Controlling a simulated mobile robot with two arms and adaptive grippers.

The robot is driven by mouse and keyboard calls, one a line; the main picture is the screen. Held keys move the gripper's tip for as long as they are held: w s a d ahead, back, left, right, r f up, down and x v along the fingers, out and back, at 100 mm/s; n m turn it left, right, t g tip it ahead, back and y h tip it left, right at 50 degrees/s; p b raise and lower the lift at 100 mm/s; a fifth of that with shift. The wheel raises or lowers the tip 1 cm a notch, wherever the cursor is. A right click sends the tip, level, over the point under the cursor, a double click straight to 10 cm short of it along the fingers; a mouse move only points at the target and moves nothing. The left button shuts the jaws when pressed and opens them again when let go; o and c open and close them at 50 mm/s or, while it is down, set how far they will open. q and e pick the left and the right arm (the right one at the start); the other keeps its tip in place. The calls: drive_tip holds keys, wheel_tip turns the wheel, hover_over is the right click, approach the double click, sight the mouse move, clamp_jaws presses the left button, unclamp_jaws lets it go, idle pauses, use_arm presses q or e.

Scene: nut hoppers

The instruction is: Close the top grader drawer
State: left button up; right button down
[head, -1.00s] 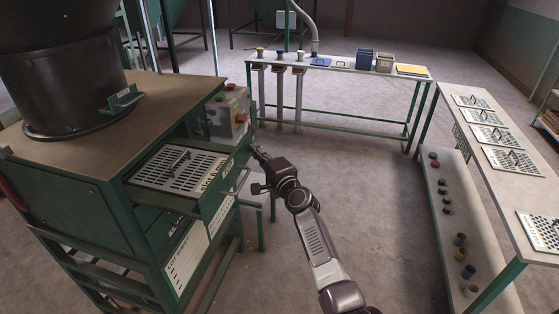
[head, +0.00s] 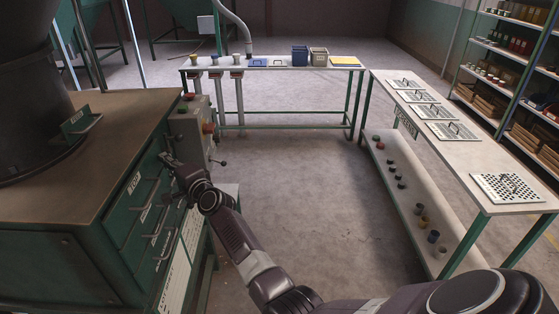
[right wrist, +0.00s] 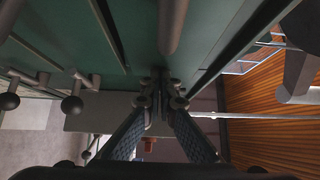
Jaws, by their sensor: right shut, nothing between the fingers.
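The green grader cabinet (head: 60,255) stands at the left in the head view. Its top drawer front (head: 137,192), with a white label and a grey handle, looks flush with the cabinet, and no screen tray shows above it. My right gripper (head: 168,163) is shut and empty at the far end of that front, close to the panel. In the right wrist view the shut fingertips (right wrist: 163,82) lie beside a green panel (right wrist: 140,45) with a grey bar handle (right wrist: 172,25). Contact cannot be told. My left gripper is not in view.
A control box (head: 190,130) with a red button and knobs stands just beyond my right gripper. A black hopper (head: 30,110) sits on the cabinet. A white bench (head: 450,155) with perforated screens is at the right, another bench at the back. The floor between is clear.

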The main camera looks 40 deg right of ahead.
drive_tip(key=shift+w+a+r, duration=0.1)
drive_tip(key=shift+a, duration=0.05)
drive_tip(key=shift+a+r, duration=0.1)
drive_tip(key=shift+r, duration=0.05)
idle(0.5)
